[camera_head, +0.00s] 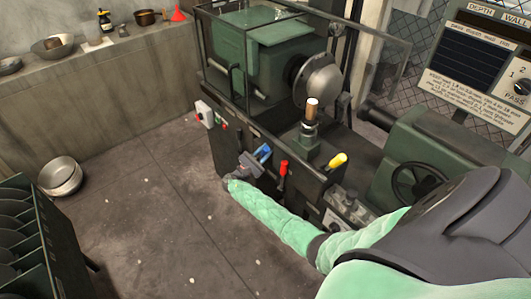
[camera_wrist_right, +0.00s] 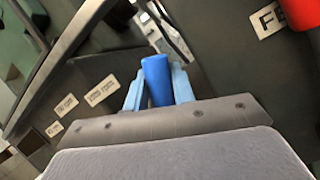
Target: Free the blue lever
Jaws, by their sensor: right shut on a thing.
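The blue lever (camera_head: 264,151) stands on the front of the green and grey lathe-like machine (camera_head: 273,45), left of a red lever (camera_head: 283,168). In the right wrist view the blue lever (camera_wrist_right: 157,80) sits between the two light-blue fingers of my right gripper (camera_wrist_right: 157,88). My right gripper (camera_head: 252,163) is shut on the lever, and its arm reaches in from the lower right in a green sleeve. The lower part of the lever is hidden by the gripper. My left gripper is not in view.
A yellow-topped lever (camera_head: 336,160) rises to the right. A red lever (camera_wrist_right: 296,14) also shows near the gripper in the wrist view. A handwheel (camera_head: 415,182) is at the right. A metal bowl (camera_head: 60,176) lies on the floor at left, beside open floor.

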